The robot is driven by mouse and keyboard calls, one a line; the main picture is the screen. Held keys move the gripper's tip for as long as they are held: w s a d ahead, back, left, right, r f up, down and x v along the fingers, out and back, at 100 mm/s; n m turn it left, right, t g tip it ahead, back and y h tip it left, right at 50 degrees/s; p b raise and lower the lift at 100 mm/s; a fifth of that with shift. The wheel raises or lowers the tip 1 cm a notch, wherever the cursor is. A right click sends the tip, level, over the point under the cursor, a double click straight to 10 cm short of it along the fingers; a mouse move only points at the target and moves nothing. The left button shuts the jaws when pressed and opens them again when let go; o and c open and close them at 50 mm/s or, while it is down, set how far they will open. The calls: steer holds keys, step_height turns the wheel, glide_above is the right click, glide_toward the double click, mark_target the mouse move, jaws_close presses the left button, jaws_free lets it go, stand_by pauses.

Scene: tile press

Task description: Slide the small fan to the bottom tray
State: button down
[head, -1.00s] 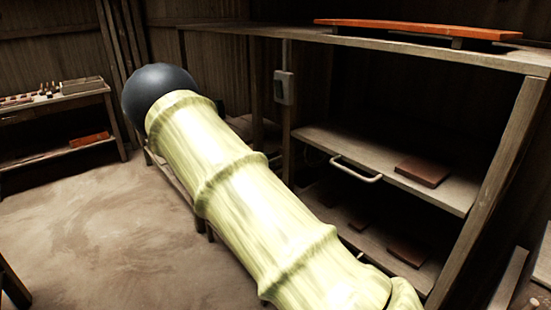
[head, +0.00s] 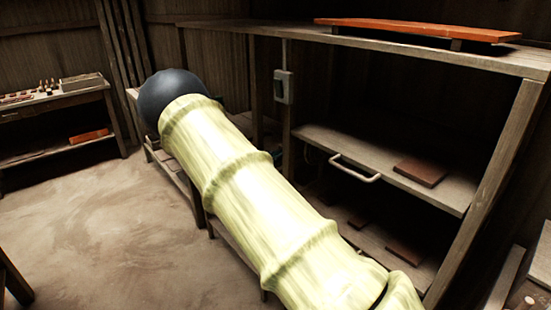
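I cannot make out a small fan in the head view. A rack at the right holds a tray with a pull handle (head: 355,168), with one reddish-brown tile (head: 420,172) on it. Below it is a lower tray (head: 378,238), with a brown tile (head: 404,251) and a smaller dark piece on it. My pale yellow-green arm crosses the middle of the view and hides part of the lower tray's left side. A dark ball-shaped part shows at the arm's far end. My gripper and its fingers are not visible.
A long orange board (head: 415,30) lies on top of the rack. A grey switch box (head: 284,87) hangs on a post. A side table (head: 55,98) with small items stands at the far left. A low wooden bench lies partly behind my arm. The floor (head: 100,220) at left is open.

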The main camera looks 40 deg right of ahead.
steer(key=shift+f, duration=0.15)
step_height(320, 180, down, 26)
steer(key=b, duration=1.4)
steer(key=shift+a+f+b, duration=0.15)
steer(key=shift+b, duration=0.25)
